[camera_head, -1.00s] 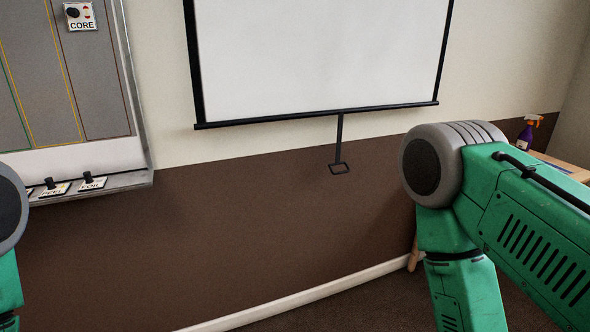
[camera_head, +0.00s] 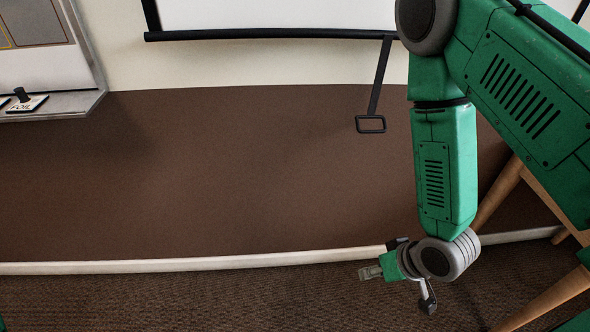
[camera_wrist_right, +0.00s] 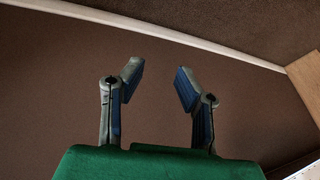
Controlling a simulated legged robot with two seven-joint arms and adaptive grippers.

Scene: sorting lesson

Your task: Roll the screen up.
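The white screen (camera_head: 275,14) hangs on the wall at the top of the head view, with a black bar (camera_head: 270,34) along its lower edge. A dark pull strap (camera_head: 380,75) hangs from the bar and ends in a rectangular loop handle (camera_head: 371,124). My right gripper (camera_head: 366,272) is low, near the baseboard, well below the handle and apart from it. In the right wrist view my right gripper (camera_wrist_right: 160,82) is open, with nothing between its fingers. The screen and handle do not show there. My left gripper is out of view.
A whiteboard with a metal ledge (camera_head: 60,106) is at the left, with a FOIL-labelled magnet (camera_head: 24,101) near the ledge. A wooden-legged table (camera_head: 500,190) stands at the right behind my right arm. The brown wall (camera_head: 220,170) below the screen is clear.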

